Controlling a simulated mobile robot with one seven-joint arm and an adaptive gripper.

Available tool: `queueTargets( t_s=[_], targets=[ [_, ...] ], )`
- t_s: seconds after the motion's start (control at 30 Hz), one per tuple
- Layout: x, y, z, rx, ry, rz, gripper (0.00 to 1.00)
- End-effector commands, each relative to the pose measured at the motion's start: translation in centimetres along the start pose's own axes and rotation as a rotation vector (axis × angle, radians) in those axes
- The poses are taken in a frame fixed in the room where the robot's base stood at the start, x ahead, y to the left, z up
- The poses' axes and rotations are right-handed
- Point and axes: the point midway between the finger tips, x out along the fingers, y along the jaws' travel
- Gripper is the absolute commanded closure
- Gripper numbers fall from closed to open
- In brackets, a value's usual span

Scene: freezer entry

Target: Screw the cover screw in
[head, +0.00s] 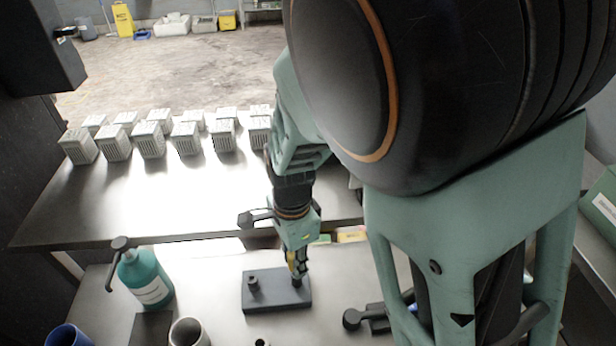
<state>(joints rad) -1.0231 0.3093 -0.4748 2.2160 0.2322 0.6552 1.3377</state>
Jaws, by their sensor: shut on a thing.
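A dark rectangular block (278,302) lies on the lower worktop at the bottom centre of the head view. A short dark knob-like screw (253,286) stands upright near its left end. My gripper (297,272) points down over the right end of the block. It is shut on a small dark piece, which looks like the cover screw (297,282), at or just above the block's top. The fingers hide most of this piece, so I cannot tell how deep it sits.
A teal pump bottle (146,278), a blue cup (68,336) and a pale cup (188,332) stand to the left. Several grey slotted boxes (151,139) line the raised shelf behind. A dark handled object (366,318) lies right of the block.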

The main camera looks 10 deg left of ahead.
Motion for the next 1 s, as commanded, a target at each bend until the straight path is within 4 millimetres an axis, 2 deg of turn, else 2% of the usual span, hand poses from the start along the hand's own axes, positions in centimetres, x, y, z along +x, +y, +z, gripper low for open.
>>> queueTargets(
  t_s=[1.0],
  targets=[
    [-4.6, -0.1, 0.0, 0.000, 0.000, -0.001, 1.00]
  ],
)
